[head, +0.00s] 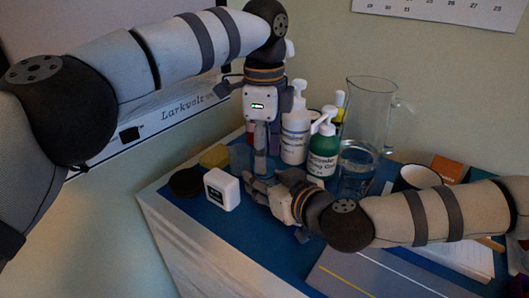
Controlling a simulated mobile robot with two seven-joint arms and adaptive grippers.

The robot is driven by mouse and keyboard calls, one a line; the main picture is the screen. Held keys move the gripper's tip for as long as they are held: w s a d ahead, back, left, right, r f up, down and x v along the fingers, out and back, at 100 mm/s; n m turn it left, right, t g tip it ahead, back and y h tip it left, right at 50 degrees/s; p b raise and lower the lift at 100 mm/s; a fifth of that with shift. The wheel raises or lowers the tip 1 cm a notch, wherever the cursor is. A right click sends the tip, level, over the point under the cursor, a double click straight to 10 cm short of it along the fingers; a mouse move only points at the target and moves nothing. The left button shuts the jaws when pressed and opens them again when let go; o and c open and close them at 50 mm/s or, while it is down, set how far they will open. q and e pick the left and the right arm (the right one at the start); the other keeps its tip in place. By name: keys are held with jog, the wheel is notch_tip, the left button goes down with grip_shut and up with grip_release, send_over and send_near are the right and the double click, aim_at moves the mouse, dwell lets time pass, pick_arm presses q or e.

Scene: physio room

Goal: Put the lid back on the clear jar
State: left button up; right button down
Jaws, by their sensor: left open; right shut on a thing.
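A small clear, bluish jar (239,158) stands on the blue mat, partly hidden behind my grippers. My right gripper (254,185) comes in from the right, low over the mat, and is shut at the jar's lower part; the contact itself is mostly hidden. My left gripper (260,167) points down from above, open, its fingers just right of the jar and close above the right gripper. A dark round disc (186,182), which looks like a lid, lies flat on the mat at the left. I cannot see anything between the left fingers.
A white box-shaped timer (221,190) and a yellow block (214,156) stand near the disc. Behind are a white pump bottle (295,135), a green pump bottle (322,153) and a glass pitcher (365,125) with water. A mug (416,178) stands at right.

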pick_arm(q)
jog(key=shift+f, duration=0.6)
